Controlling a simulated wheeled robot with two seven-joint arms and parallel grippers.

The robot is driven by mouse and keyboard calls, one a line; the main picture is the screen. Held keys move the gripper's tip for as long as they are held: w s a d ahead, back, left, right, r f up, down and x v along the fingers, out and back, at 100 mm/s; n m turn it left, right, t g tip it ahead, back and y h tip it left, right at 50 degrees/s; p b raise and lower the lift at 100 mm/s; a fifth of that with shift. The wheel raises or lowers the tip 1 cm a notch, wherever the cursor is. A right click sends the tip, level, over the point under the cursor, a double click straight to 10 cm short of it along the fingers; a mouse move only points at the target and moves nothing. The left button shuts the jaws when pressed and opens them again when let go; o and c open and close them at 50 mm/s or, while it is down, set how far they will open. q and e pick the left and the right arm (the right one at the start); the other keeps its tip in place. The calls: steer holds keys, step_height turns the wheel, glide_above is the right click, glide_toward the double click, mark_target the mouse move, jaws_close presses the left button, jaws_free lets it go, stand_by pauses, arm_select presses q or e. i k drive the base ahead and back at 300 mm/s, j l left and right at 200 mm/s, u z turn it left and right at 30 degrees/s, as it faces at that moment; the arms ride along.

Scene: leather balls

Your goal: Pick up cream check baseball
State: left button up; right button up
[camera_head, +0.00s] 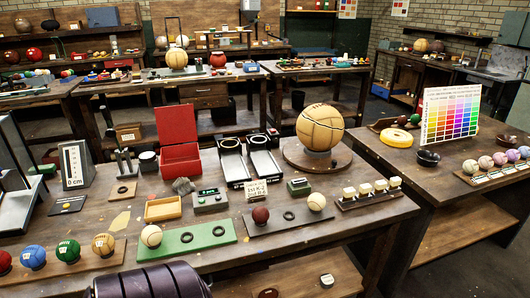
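Two small cream balls are on the near workbench. One cream ball (151,236) sits at the left end of a green tray (208,237). The other cream ball (316,202) sits at the right end of a grey tray (290,222), which also bears a dark red ball (261,215). Both are too small to tell which one carries a check pattern. Neither of my grippers is in view.
Coloured balls stand on a wooden board (108,259) at the front left. A red box (181,163), a large tan ball (320,127) on a round stand and a rack of cream blocks (371,192) stand behind or beside the trays. A dark ribbed shape covers the bottom edge.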

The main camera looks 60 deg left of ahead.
mark_target(316, 201)
steer(key=u, duration=1.45)
